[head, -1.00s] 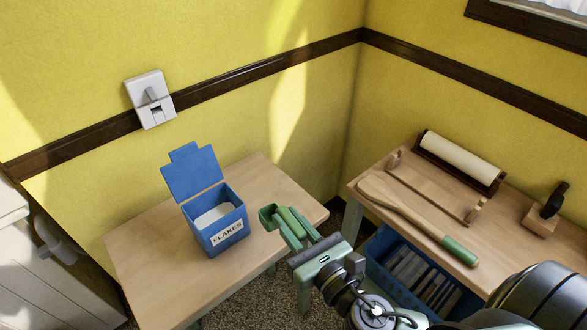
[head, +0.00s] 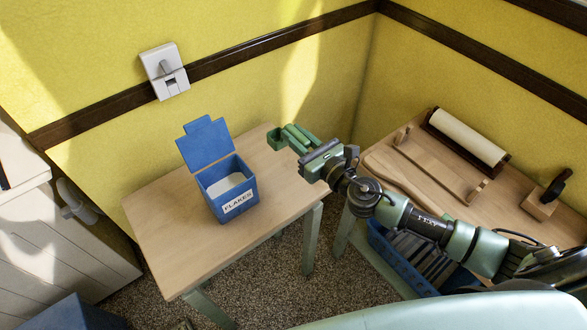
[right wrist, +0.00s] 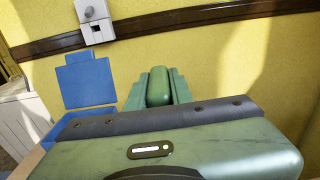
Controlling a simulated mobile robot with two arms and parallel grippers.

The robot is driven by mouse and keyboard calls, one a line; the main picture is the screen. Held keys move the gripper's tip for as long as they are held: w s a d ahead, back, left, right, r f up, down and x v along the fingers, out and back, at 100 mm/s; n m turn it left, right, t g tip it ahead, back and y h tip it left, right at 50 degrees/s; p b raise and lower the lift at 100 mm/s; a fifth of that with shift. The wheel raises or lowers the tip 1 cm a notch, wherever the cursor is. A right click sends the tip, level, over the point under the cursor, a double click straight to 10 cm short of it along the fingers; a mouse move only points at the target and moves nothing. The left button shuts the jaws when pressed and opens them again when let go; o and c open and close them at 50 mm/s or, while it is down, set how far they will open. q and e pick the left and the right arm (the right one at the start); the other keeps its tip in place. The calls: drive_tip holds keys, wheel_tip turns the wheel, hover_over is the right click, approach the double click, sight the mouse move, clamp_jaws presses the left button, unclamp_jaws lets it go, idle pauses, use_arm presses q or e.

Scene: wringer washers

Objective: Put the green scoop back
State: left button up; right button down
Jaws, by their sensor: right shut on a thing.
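The green scoop (head: 277,139) is held by its handle in my right gripper (head: 299,138), which is shut on it. The scoop is above the back right corner of the left wooden table. In the right wrist view, its green handle (right wrist: 159,87) shows between the fingers; the scoop's bowl is hidden there. The blue FLAKES box (head: 228,190) stands on the table to the left of the scoop, its lid (head: 205,146) raised and white flakes (head: 226,184) inside. The box also shows in the right wrist view, partly hidden by my gripper. My left gripper is not in view.
The left table (head: 160,220) is otherwise bare. The right table holds a wooden paddle (head: 385,170), a rack with a white roller (head: 466,138) and a wooden block with a dark handle (head: 545,199). A blue crate (head: 400,262) sits below. A wall switch (head: 165,70) is above.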

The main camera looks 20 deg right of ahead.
sight(283, 143)
wheel_tip(283, 143, down, 7)
drive_tip(key=b, duration=0.3)
drive_tip(key=shift+r, duration=0.2)
wheel_tip(283, 143, down, 5)
drive_tip(key=b, duration=0.2)
drive_tip(key=shift+b, duration=0.3)
drive_tip(key=shift+f+b, duration=0.2)
drive_tip(key=shift+b, duration=0.1)
drive_tip(key=c, duration=1.3)
unclamp_jaws()
drive_tip(key=shift+r, duration=0.1)
drive_tip(key=shift+o, duration=0.2)
drive_tip(key=shift+r, duration=0.1)
